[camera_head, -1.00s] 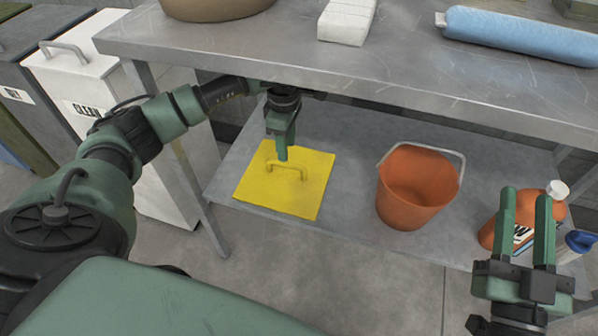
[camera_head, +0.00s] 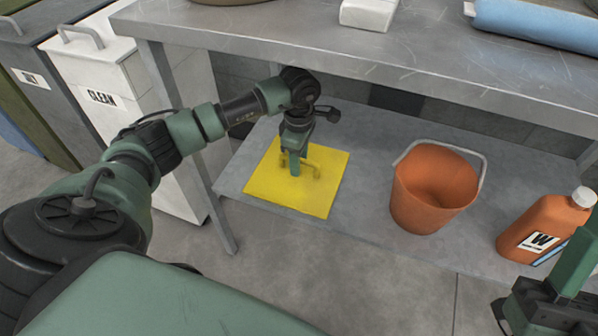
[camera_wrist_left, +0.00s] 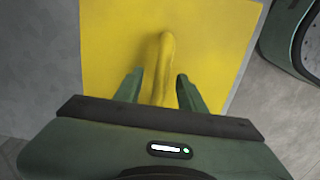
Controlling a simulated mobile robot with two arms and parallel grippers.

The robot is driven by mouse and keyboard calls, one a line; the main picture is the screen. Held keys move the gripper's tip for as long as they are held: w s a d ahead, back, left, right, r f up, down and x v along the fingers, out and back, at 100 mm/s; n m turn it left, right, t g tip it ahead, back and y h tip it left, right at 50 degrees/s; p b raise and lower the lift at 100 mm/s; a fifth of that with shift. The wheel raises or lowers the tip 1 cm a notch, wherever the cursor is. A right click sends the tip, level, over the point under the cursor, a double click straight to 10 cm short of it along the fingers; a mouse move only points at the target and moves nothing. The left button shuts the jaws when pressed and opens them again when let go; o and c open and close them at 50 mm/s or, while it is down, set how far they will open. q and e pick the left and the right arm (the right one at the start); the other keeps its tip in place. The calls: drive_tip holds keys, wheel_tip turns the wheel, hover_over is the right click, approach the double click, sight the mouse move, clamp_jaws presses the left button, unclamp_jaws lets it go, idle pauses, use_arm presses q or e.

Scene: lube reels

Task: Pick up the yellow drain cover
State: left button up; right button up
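The yellow drain cover (camera_head: 265,193) is a flat square plate with a raised loop handle (camera_head: 313,168). It lies flat on the lower shelf in the head view and fills the top of the left wrist view (camera_wrist_left: 220,45). My left gripper (camera_head: 294,172) points down over the cover at the handle. In the left wrist view its two fingers (camera_wrist_left: 160,90) stand apart on either side of the handle, with small gaps beside it. My right gripper (camera_head: 572,268) is at the lower right edge of the head view, partly cut off, so its opening is unclear.
The lower shelf (camera_head: 360,205) also holds an orange bucket (camera_head: 425,200) and an orange bottle (camera_head: 540,232) with a white cap. A white bin (camera_head: 100,65) stands left of the table leg.

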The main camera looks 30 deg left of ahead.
use_arm(q)
clamp_jaws()
idle(1.4)
